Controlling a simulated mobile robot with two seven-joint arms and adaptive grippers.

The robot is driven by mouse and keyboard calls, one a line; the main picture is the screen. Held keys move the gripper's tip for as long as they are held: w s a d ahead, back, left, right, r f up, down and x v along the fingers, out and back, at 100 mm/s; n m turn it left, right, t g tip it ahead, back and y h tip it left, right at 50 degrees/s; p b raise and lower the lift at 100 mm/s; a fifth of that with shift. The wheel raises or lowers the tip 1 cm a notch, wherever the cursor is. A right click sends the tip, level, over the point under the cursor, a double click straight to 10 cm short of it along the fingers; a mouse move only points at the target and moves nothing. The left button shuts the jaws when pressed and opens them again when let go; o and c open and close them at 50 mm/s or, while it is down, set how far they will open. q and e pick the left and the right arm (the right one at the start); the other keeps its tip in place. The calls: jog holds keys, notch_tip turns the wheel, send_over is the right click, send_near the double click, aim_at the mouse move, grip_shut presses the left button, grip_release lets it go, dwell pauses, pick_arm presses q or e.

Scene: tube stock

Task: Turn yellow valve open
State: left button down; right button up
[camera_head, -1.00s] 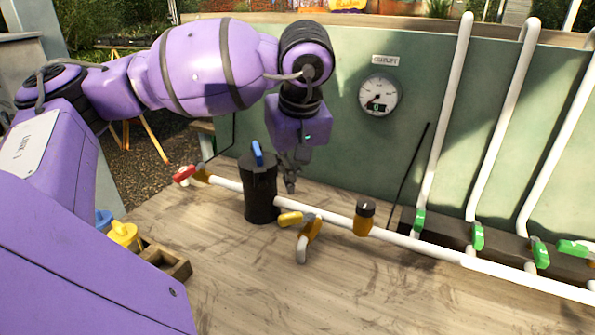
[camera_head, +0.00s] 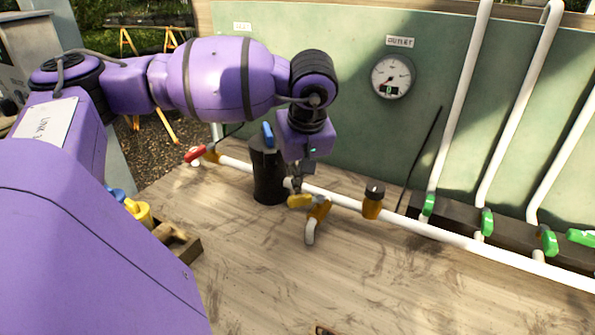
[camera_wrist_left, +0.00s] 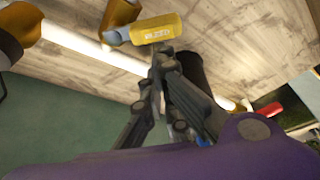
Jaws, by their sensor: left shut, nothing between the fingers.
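The yellow valve handle (camera_head: 300,201) sits on a short branch with a brass-coloured body and a white downward outlet, in front of the white pipe. In the left wrist view the yellow handle (camera_wrist_left: 157,29) shows lettering and lies crosswise just beyond the fingertips. My left gripper (camera_head: 296,185) points down right above and behind the handle. In the left wrist view the left gripper (camera_wrist_left: 160,55) has its fingers together with nothing between them. The fingertips are at or very near the handle's edge; I cannot tell whether they touch. My right gripper is not in view.
A black cylinder (camera_head: 269,178) with a blue handle (camera_head: 268,134) stands left of my gripper. A red valve handle (camera_head: 195,154) is at the pipe's left end. Green valves (camera_head: 487,222) are at the right. A gauge (camera_head: 391,77) hangs on the green panel.

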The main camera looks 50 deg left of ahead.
aim_at(295, 197)
pick_arm(q)
jog(key=shift+s, duration=0.15)
jog(key=shift+s+d, duration=0.1)
jog(key=shift+s, duration=0.15)
jog(key=shift+s+d+b, duration=0.95)
jog(key=shift+s+d, duration=0.1)
jog(key=shift+s, duration=0.15)
jog(key=shift+s+d+r, duration=0.1)
jog(key=shift+d, duration=0.1)
dwell(0.8)
